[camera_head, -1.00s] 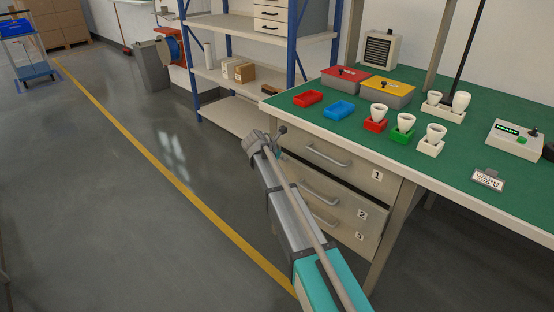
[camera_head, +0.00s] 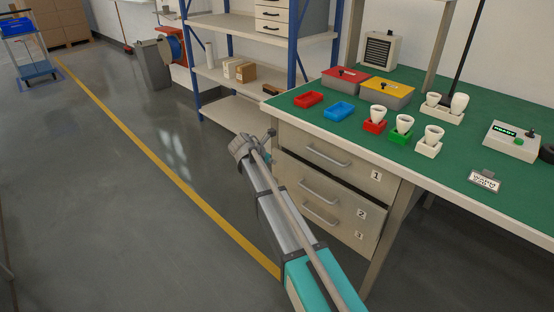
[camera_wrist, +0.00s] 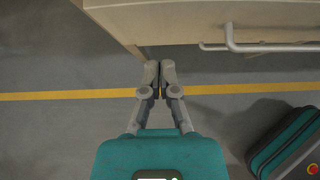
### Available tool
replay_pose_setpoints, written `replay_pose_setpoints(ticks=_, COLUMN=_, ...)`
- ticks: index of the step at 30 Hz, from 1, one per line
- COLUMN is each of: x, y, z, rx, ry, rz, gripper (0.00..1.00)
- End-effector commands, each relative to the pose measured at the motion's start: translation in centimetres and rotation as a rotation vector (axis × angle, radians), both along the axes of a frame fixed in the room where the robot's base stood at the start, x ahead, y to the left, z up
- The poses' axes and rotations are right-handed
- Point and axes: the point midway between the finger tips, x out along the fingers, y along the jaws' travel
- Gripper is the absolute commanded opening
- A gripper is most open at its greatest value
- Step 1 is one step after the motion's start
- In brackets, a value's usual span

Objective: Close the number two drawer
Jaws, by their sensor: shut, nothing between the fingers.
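The drawer unit under the green bench has fronts labelled 1, 2 and 3. The number two drawer (camera_head: 338,198) is the middle one, with a grey bar handle; how far it stands out is hard to tell. The number one drawer (camera_head: 350,166) is above it and the number three drawer (camera_head: 340,230) below. In the wrist view, a beige front and a bar handle (camera_wrist: 275,47) show at the top. My gripper (camera_wrist: 159,74) is shut and empty, with its tips just below the left end of the beige front; contact is unclear. In the head view, my arm's end is left of the drawers.
The green bench top (camera_head: 420,165) overhangs the drawers and carries small trays, cups and boxes. A blue-post shelf (camera_head: 235,75) stands behind to the left. The grey floor (camera_head: 110,200) left of the drawers is open, with a yellow line.

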Motion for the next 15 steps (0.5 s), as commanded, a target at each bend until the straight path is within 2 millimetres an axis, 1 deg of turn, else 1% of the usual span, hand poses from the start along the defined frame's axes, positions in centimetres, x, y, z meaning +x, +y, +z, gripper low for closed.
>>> replay_pose_setpoints(ticks=1, x=-0.4, y=0.3, z=0.9, rx=-0.001, ry=0.000, rz=0.001, gripper=0.00)
replay_pose_setpoints(ticks=15, x=-3.1, y=2.5, z=4.5, rx=-0.001, ry=0.000, rz=-0.001, gripper=0.00)
